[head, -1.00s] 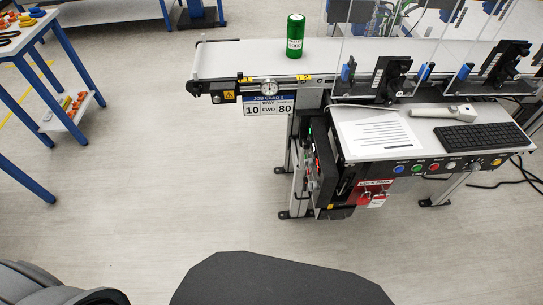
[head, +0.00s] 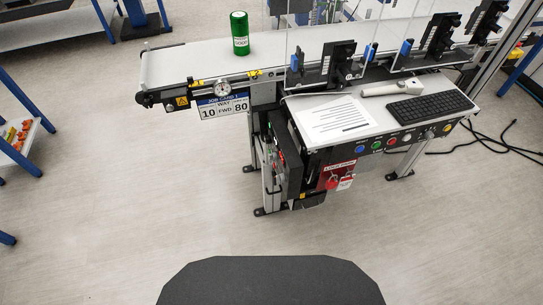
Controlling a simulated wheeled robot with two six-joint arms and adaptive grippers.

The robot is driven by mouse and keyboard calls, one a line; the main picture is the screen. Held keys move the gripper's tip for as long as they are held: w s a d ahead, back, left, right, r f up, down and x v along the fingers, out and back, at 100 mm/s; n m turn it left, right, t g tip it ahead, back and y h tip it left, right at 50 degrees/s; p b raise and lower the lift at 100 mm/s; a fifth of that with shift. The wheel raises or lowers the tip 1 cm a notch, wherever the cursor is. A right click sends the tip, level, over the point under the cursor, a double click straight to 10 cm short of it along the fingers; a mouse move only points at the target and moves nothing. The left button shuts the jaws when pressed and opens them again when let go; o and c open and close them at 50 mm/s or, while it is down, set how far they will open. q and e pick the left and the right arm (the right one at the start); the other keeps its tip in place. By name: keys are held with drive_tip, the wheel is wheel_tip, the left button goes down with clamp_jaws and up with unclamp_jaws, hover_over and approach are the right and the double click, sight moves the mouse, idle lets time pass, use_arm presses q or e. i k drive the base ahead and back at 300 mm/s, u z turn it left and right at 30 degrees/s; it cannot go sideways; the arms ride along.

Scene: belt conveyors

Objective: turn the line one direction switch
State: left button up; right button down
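The line is a belt conveyor (head: 190,66) with a green can (head: 240,33) standing on it. A job card (head: 223,106) hangs below its front edge and reads 10, WAY FWD, 80. A button panel (head: 405,138) on the front of the desk carries blue, green, red and pale buttons and a yellow knob (head: 447,129) at its right end. I cannot tell which control is the direction switch; the labels are too small. A dark control box (head: 284,155) with small lights is below the belt. Neither of my grippers is in view.
The desk (head: 290,105) holds a paper sheet, a scanner and a keyboard (head: 430,107). A red lock tag (head: 336,176) hangs under the panel. Clear guards and dark sensor units stand along the belt. Cables (head: 490,150) lie on the floor at right. The floor in front is clear.

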sight(273, 156)
drive_tip(key=z, duration=0.8)
drive_tip(key=i, duration=0.8)
drive_tip(key=u, duration=0.85)
